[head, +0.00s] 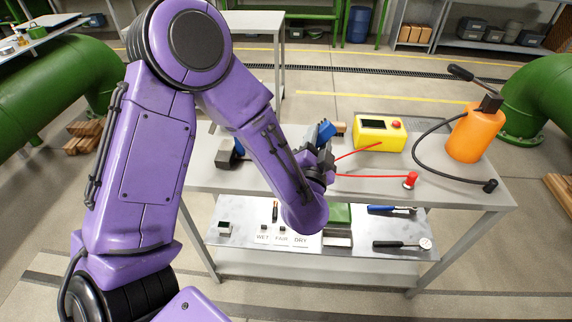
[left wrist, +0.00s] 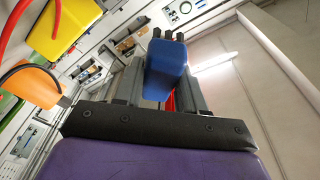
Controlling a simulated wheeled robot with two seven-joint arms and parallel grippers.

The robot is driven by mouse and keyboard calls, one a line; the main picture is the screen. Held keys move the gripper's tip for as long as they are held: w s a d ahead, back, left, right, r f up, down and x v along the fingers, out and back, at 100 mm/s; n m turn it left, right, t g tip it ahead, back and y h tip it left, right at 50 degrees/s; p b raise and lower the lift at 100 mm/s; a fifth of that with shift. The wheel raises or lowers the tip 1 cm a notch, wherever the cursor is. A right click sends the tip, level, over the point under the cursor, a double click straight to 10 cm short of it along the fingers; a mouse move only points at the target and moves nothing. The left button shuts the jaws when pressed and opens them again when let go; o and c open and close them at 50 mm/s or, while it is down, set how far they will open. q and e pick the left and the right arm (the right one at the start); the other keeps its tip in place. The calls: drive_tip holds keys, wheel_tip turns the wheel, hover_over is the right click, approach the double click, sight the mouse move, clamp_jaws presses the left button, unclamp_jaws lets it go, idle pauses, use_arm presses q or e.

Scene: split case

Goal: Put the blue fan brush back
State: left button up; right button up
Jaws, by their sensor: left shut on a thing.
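My left gripper (head: 320,155) is above the near part of the grey table. Its two fingers are closed on a blue block-like body (head: 325,131), taken here as the blue fan brush. In the left wrist view the same blue body (left wrist: 165,66) sits between the fingers, with dark tips beyond it. Its bristles cannot be made out. My right gripper is not in view.
The grey table (head: 450,183) bears a yellow instrument (head: 378,134), a red probe (head: 410,180) with red cable, and an orange pump (head: 473,137) with black hose. The lower shelf (head: 350,253) holds a WET FAIR DRY card (head: 283,240) and several tools.

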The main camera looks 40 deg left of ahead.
use_arm(q)
drive_tip(key=s+a+r+n+g+y+b, duration=0.1)
drive_tip(key=s+a+n+g+y+b, duration=0.3)
drive_tip(key=a+n+g, duration=0.65)
drive_tip(key=s+d+r+g+h+b, duration=0.1)
drive_tip(key=s+h+b, duration=0.1)
drive_tip(key=s+h, duration=0.3)
drive_tip(key=s+d+g+h+b, duration=0.1)
drive_tip(key=s+g+h+b, duration=0.15)
drive_tip(key=s+h, duration=0.25)
drive_tip(key=w+f, duration=0.3)
drive_tip(key=w, duration=0.1)
drive_tip(key=w+d+f+b, duration=0.1)
drive_tip(key=w+f, duration=0.2)
drive_tip(key=w, duration=0.1)
drive_tip(key=w+d+f+b, duration=0.1)
drive_tip(key=w+f, duration=0.2)
drive_tip(key=w, duration=0.2)
drive_tip(key=shift+d+f, duration=0.1)
drive_tip(key=shift+d, duration=0.15)
wheel_tip(320, 180, down, 3)
drive_tip(key=shift+w+f+b, duration=0.1)
drive_tip(key=shift+f+b, duration=0.1)
drive_tip(key=shift+b, duration=0.2)
drive_tip(key=o, duration=1.1)
drive_tip(key=shift+t, duration=0.3)
drive_tip(key=shift+r, duration=0.1)
